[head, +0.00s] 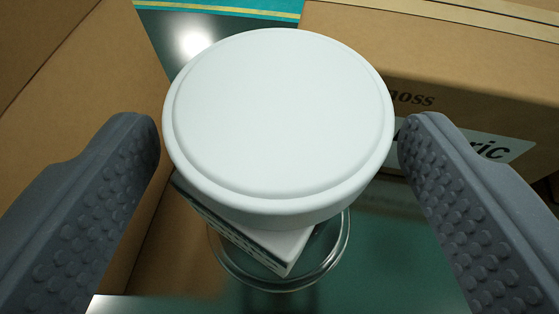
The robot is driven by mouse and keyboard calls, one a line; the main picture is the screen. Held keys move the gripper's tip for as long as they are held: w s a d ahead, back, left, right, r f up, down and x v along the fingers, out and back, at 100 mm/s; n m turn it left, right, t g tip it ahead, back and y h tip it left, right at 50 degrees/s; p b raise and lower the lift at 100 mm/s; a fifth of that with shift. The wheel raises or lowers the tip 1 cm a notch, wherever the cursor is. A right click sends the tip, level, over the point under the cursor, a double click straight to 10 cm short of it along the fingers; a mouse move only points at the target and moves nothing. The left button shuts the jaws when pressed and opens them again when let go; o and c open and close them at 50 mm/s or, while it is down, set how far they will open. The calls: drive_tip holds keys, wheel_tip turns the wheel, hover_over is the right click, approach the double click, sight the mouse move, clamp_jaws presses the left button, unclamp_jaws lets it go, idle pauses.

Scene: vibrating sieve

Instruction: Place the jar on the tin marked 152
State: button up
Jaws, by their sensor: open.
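A round white lid (279,115) fills the middle of the head view, seen from above; it looks like the top of the jar. Below its front edge show a corner of a white block with a dark, marked side (245,238) and a clear glass rim (335,255). I cannot tell whether the glass is the jar's own base or a separate dish. My gripper (280,125) is open, with one grey studded finger on each side of the lid, and a gap shows on both sides. No tin marked 152 can be made out.
A cardboard box (450,60) with printed letters and a white label stands behind on the right. Brown cardboard (75,95) rises close on the left. The dark green, glossy surface (395,255) is bare at the front right. A teal and yellow strip (220,8) runs along the back.

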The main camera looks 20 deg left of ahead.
drive_tip(key=p+v, duration=0.1)
drive_tip(key=v, duration=0.7)
drive_tip(key=shift+s, duration=0.15)
drive_tip(key=shift+d+r, duration=0.1)
drive_tip(key=w+d+r+m+t+h, duration=0.1)
drive_tip(key=w+d+r, duration=0.1)
drive_tip(key=d+r, duration=0.8)
drive_tip(key=w+d+r+m+t+h, duration=0.15)
drive_tip(key=d+r, duration=0.35)
drive_tip(key=r, duration=0.8)
drive_tip(key=s+d+r+m+h, duration=0.1)
drive_tip(key=s+d+r, duration=0.3)
drive_tip(key=d+r, duration=0.5)
drive_tip(key=s+d+r+m+h, duration=0.1)
drive_tip(key=s+d+r, duration=0.3)
drive_tip(key=d+r, duration=0.4)
drive_tip(key=shift+s+d+r+t+h, duration=0.3)
drive_tip(key=shift+d+r+t+h, duration=0.1)
drive_tip(key=shift+d+h, duration=0.15)
drive_tip(key=shift+m, duration=0.25)
